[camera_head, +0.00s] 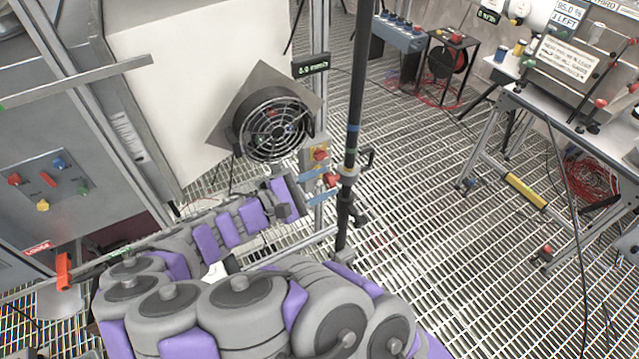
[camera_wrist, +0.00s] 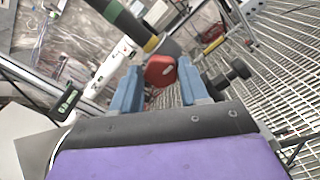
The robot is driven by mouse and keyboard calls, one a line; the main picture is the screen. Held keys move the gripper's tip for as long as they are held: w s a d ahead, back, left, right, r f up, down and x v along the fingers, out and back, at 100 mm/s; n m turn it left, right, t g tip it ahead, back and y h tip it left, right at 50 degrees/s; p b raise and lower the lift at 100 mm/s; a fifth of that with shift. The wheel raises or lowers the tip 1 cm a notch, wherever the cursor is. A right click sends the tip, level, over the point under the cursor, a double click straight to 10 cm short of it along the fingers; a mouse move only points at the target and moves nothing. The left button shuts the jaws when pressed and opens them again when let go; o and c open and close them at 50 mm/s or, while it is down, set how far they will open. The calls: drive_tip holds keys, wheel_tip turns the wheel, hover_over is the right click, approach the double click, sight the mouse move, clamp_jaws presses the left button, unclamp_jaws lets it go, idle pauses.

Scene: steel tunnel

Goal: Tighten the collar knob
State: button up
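A dark vertical pole (camera_head: 352,110) with coloured bands stands right of centre in the head view; its banded shaft (camera_wrist: 122,18) shows at the top of the wrist view. A red knob (camera_head: 330,180) sits at the pole's collar. In the wrist view the red knob (camera_wrist: 160,71) lies between the two blue fingertips, with narrow gaps visible. My gripper (camera_head: 318,186) is open at the knob, its blue fingers (camera_wrist: 160,92) apart on either side; how deep the knob sits between them is unclear. A black knob (camera_wrist: 236,72) is right of the right finger.
A fan (camera_head: 272,125) and a small box with a red button (camera_head: 319,155) are close behind the gripper. A control cabinet (camera_head: 55,180) stands left. A workbench (camera_head: 560,110) stands right. Grated floor (camera_head: 440,220) between pole and bench is mostly clear.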

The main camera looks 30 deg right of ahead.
drive_tip(key=o, duration=0.4)
drive_tip(key=shift+c, duration=0.2)
drive_tip(key=a+p, duration=0.3)
drive_tip(key=a, duration=1.4)
drive_tip(key=shift+s+a, duration=0.25)
drive_tip(key=shift+d, duration=0.1)
